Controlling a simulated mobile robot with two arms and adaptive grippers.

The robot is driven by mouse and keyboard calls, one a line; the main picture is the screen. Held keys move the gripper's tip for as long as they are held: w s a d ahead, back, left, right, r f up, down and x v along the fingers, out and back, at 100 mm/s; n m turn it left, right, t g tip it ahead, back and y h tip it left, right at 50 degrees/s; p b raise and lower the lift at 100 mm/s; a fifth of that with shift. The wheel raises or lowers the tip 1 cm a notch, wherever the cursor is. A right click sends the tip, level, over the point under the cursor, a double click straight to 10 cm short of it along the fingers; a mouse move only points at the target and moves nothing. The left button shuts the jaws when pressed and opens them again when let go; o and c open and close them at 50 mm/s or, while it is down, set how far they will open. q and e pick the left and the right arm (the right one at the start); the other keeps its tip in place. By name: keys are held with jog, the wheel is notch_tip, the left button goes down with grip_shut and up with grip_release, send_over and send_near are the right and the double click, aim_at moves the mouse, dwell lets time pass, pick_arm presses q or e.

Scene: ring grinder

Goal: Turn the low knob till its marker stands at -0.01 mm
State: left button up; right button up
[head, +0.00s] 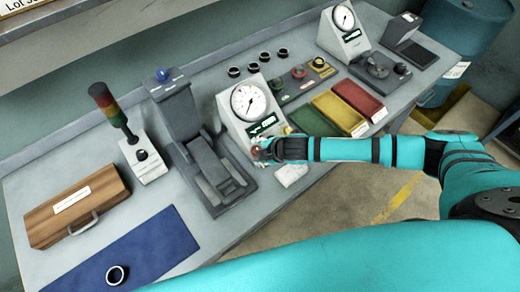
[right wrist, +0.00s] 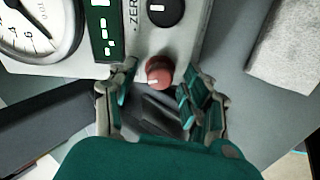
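The gauge unit (head: 245,115) stands in the middle of the bench with a round dial and a green-lit display. In the right wrist view its dial (right wrist: 35,25) and display (right wrist: 105,30) are partly cut off. The low knob (right wrist: 158,72) is red with a white marker line; the scale around it is not readable. A black knob (right wrist: 165,10) sits above it beside the word ZERO. My right gripper (head: 264,152) is at the unit's lower front; in the wrist view its fingers (right wrist: 157,90) are open, one on each side of the red knob, with visible gaps. My left gripper is out of view.
A grey press-like machine (head: 180,110) stands left of the unit. A white block (head: 291,175) lies near the bench's front edge. Yellow (head: 338,110) and red (head: 360,97) trays are to the right. A blue mat (head: 140,250) holds a black ring (head: 117,275).

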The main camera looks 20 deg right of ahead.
jog(key=shift+r, duration=0.1)
jog(key=v, duration=1.2)
jog(key=shift+w, duration=0.1)
